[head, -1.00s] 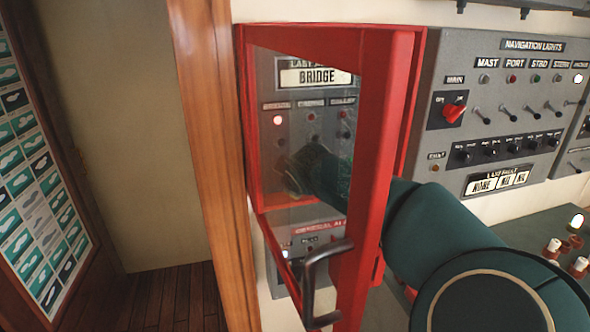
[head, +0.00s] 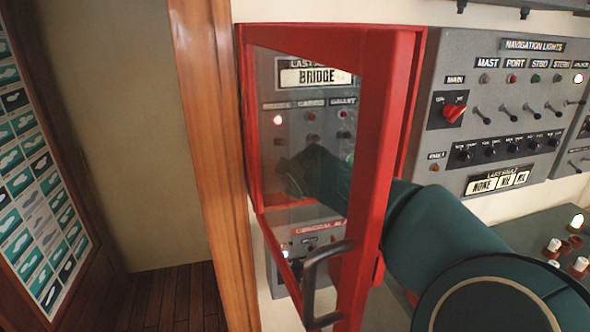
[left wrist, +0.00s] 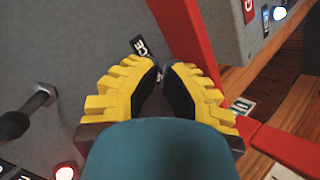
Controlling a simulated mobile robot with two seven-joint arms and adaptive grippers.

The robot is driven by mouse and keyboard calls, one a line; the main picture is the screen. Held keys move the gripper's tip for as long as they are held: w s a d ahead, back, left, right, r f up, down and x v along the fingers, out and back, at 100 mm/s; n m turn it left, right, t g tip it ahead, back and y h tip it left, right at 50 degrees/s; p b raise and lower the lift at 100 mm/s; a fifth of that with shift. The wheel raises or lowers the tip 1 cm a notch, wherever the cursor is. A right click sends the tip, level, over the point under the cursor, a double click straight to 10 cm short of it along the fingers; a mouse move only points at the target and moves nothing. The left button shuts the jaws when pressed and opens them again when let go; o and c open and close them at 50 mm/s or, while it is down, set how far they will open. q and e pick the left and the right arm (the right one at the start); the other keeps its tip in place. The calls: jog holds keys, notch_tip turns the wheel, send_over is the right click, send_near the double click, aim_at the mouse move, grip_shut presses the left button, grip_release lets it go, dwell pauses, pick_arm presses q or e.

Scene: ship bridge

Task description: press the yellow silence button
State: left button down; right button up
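An alarm panel (head: 325,215) sits in a red-framed cabinet whose glass door (head: 375,150) stands open. My left gripper (head: 290,178) is seen through the glass, close to the panel face. No yellow button is visible; the gripper covers that part of the panel. I cannot tell whether the tips touch it. My right gripper is not in view.
The door's dark handle (head: 322,285) hangs in front, and my arm passes behind the door. A lit red lamp (head: 278,119) is on the panel. The navigation lights panel (head: 500,110) is to the right. A wooden post (head: 212,150) stands to the left.

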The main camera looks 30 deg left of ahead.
pick_arm(q)
jog(key=shift+s+d, duration=0.2)
jog(key=s+d, duration=0.1)
jog(key=d, duration=0.1)
jog(key=s+d, duration=0.2)
jog(key=shift+s, duration=0.1)
dwell(0.5)
dwell(0.9)
